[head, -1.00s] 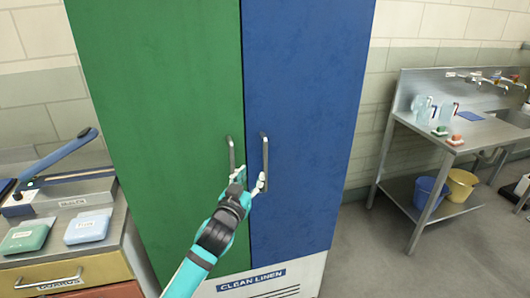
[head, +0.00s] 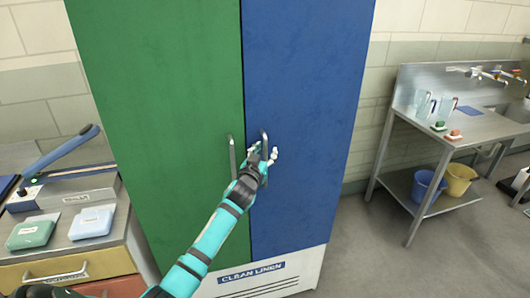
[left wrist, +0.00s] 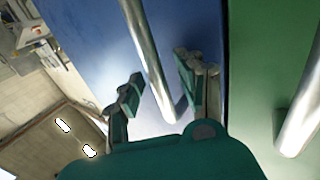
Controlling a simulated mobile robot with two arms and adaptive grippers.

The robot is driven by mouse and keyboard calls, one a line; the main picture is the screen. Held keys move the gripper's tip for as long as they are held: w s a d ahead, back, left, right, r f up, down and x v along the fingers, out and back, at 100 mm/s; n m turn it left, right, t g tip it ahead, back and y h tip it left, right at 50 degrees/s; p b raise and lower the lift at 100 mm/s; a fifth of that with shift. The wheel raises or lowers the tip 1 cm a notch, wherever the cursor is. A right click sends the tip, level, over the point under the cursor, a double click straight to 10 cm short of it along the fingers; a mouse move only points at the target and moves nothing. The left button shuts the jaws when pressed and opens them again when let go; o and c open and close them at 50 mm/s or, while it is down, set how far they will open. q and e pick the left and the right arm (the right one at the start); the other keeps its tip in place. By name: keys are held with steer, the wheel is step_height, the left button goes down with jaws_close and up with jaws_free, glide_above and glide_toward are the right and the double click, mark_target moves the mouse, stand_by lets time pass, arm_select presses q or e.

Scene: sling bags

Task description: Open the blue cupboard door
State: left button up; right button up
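The blue cupboard door (head: 306,120) is closed, beside the green door (head: 160,110). Its vertical metal handle (head: 264,140) stands near the seam between the doors. My left gripper (head: 263,154) is at this handle. In the left wrist view my left gripper (left wrist: 158,88) is open, with one finger on each side of the blue door's handle (left wrist: 148,55); gaps show between fingers and bar. The gripper hides part of the handle in the head view. The green door's handle (head: 232,158) is just to the left. My right gripper is not in view.
A counter at the left holds a green box (head: 31,234) and a pale blue box (head: 91,222). A steel sink bench (head: 470,130) stands at the right, with a blue bucket (head: 428,188) and a yellow bucket (head: 459,180) below. The floor (head: 370,240) before the blue door is clear.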

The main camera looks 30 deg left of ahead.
arm_select(q)
steer(key=shift+c, duration=0.5)
jaws_close()
steer(key=shift+w+f, duration=0.1)
